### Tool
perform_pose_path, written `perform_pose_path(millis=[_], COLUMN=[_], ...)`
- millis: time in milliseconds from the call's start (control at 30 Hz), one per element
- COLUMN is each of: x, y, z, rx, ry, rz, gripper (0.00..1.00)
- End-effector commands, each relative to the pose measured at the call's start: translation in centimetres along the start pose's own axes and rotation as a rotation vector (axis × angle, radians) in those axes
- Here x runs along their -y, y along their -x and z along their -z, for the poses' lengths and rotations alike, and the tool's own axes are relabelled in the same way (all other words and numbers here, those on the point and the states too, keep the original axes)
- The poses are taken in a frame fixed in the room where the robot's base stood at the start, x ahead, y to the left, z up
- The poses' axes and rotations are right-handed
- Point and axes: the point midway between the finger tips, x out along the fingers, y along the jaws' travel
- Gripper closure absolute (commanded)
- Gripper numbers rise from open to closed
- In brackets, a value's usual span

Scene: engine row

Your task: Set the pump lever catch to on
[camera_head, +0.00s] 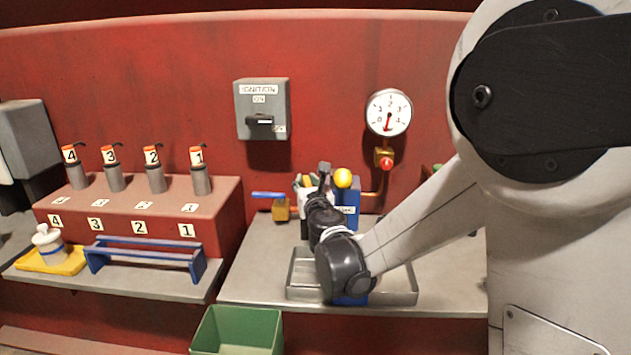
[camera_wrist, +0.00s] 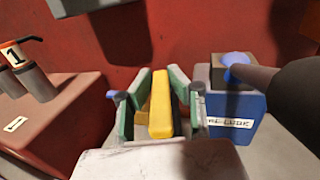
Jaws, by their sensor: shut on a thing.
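My gripper (camera_wrist: 160,108) points at the red wall, with its green-padded fingers on either side of a yellow bar (camera_wrist: 160,102), and it is shut on that bar. In the head view my gripper (camera_head: 309,187) is small and partly hidden by my own wrist. It is above the grey bench, left of a blue box (camera_head: 348,195). The blue box, with a white label (camera_wrist: 229,122), also shows just right of the fingers in the wrist view. I cannot tell whether the yellow bar is the pump lever catch; no on mark for it is readable.
A brass valve with a blue lever (camera_head: 268,195) is just left of my gripper. A metal tray (camera_head: 402,287) lies on the bench under my arm. An ignition box (camera_head: 262,105), a round gauge (camera_head: 389,112) and a red knob (camera_head: 386,163) are on the wall. A green bin (camera_head: 237,330) stands below.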

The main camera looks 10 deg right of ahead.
Motion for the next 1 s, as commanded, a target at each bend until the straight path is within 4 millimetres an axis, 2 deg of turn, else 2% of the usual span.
perform_pose_path(millis=[133,167,300,533,667,767,1000], x=[0.1,0.1,0.1,0.1,0.1,0.0,0.0], y=[0.0,0.0,0.0,0.0,0.7,2.1,6.9], z=[0.0,0.0,0.0,0.0,0.0,0.0,0.0], rx=[0.000,0.000,0.000,0.000,0.000,0.000,0.000], ry=[0.000,0.000,0.000,0.000,0.000,0.000,0.000], rz=[0.002,0.002,0.002,0.002,0.002,0.001,0.001], gripper=[1.00,0.81,0.65,0.65,0.65,0.65,0.65])
